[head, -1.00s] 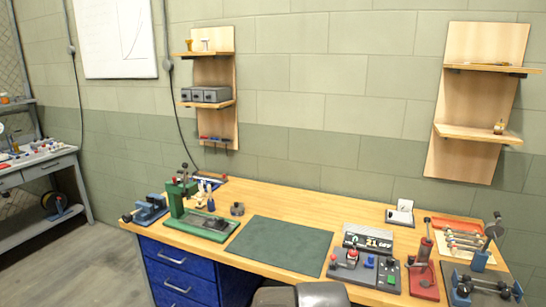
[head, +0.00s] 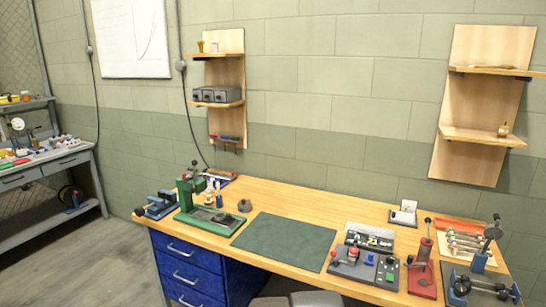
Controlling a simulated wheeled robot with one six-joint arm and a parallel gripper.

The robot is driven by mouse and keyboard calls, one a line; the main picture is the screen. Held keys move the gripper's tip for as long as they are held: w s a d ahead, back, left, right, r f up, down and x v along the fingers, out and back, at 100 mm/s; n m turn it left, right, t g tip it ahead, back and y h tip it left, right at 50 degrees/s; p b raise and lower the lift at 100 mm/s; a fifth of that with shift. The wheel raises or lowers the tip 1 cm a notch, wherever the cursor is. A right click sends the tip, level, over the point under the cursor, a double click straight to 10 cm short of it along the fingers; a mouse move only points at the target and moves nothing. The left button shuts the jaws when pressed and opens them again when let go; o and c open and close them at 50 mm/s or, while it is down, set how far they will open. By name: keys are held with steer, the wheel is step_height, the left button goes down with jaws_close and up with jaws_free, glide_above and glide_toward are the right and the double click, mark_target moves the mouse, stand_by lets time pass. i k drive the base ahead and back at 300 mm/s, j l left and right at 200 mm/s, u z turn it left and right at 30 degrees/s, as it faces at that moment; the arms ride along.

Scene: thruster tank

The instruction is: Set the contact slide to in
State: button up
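The contact slide cannot be told apart for sure at this size. A grey control box (head: 344,268) stands on the front right part of the wooden workbench (head: 285,200). It carries a red knob (head: 354,254), a blue part (head: 369,259) and a green part (head: 390,277). A panel with small black and white parts (head: 370,239) stands right behind it. The slide's setting cannot be read. My gripper is not in view; only dark grey rounded parts, probably of my arm, show at the bottom edge.
A dark green mat (head: 285,243) lies left of the box. A red lever press (head: 422,266) stands close on its right. A green press (head: 200,200) and a blue vise (head: 158,205) are at the left end. Floor shows left of the blue drawers (head: 182,272).

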mark_target(370, 260)
steer(key=z, duration=0.8)
steer(key=i+j, duration=0.3)
steer(key=i, duration=0.2)
steer(key=i+j+z, duration=0.1)
steer(key=i+j, duration=0.25)
steer(key=i, duration=0.15)
